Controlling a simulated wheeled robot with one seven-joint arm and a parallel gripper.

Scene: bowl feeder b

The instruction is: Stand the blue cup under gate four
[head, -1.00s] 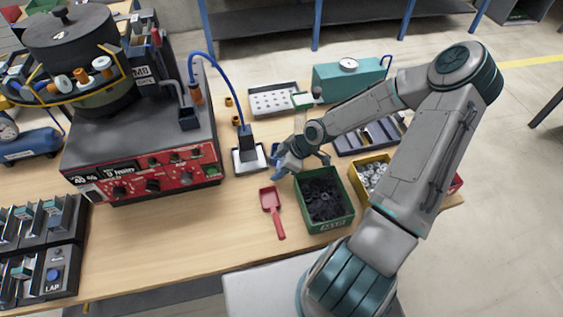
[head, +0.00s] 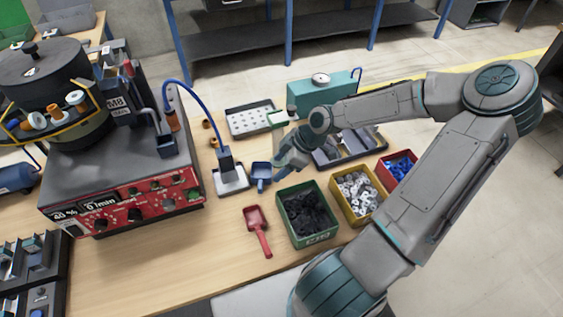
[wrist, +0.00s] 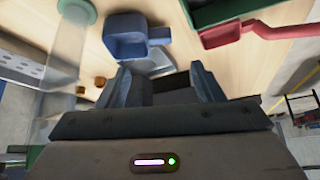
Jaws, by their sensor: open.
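The blue cup (head: 261,175) looks like a small square scoop with a short handle. It sits on the bench between the dark spout and my gripper (head: 283,166). In the wrist view the blue cup (wrist: 125,40) lies beyond my left finger, its handle pointing right. My gripper (wrist: 168,82) is open, with nothing between its fingers. The cup is apart from the fingers in the wrist view. A dark spout (head: 226,160) on a blue hose stands over a pale plate (head: 232,186) left of the cup. I cannot make out a label for gate four.
The feeder's red control panel (head: 140,205) stands at left. A red scoop (head: 257,230) and bins of black (head: 305,240), grey (head: 355,225) and blue parts (head: 400,172) lie in front. A perforated tray (head: 250,118) and teal box (head: 318,95) stand behind. Bare bench lies front left.

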